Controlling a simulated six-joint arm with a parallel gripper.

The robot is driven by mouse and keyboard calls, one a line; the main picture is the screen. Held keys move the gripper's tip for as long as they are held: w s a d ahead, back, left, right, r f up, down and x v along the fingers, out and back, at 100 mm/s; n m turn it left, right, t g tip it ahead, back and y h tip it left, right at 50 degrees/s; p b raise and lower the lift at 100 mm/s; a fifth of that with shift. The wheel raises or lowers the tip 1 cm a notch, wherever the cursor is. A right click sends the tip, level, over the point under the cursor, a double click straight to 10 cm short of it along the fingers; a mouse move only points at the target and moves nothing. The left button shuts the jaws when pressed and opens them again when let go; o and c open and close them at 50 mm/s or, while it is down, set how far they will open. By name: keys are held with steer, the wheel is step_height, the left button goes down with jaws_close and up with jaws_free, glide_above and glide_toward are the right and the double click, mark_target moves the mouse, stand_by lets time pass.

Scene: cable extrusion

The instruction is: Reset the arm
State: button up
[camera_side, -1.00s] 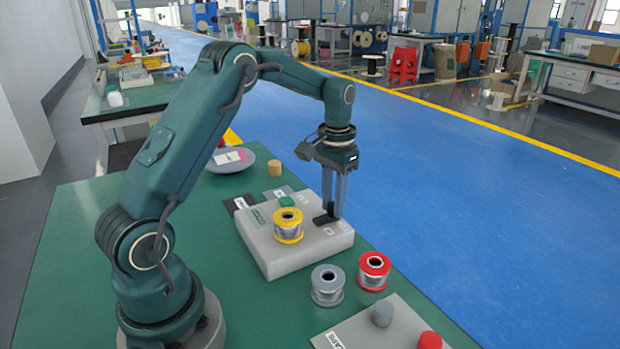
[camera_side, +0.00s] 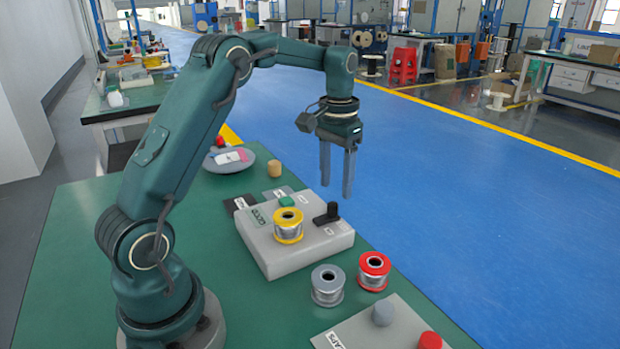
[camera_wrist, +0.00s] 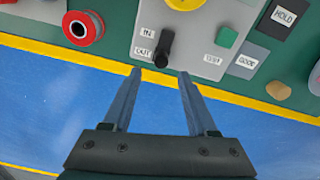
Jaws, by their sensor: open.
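My gripper (camera_side: 337,192) is open and empty, fingers pointing down, raised in the air above the right rear edge of the grey control box (camera_side: 285,263). A black lever (camera_side: 330,213) stands on the box, below and apart from the fingers. In the wrist view the open fingers (camera_wrist: 160,75) show with the lever (camera_wrist: 163,50) just beyond their tips, beside labels that seem to read IN and OUT. A yellow spool (camera_side: 289,226) of silvery cable sits on the box. A green button (camera_side: 286,201) is behind it.
A grey spool (camera_side: 327,286) and a red spool (camera_side: 374,271) stand on the green table (camera_side: 62,262). A panel with a grey knob (camera_side: 382,313) and red knob (camera_side: 430,341) lies front right. A round dish (camera_side: 229,161) and tan cylinder (camera_side: 275,168) are behind.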

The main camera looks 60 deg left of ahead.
steer(key=shift+d+r, duration=0.1)
steer(key=shift+r, duration=0.05)
steer(key=s+d+r+m+t, duration=0.2)
steer(key=s+d+r+t, duration=0.1)
steer(key=s+d+r, duration=0.6)
steer(key=s+d+f+t, duration=0.1)
steer(key=s+f, duration=0.1)
steer(key=s, duration=0.2)
steer(key=s+d+f+t, duration=0.1)
steer(key=s+d+f, duration=0.1)
steer(key=s, duration=0.3)
steer(key=shift+d+f+t, duration=0.25)
steer(key=shift+d+t, duration=0.05)
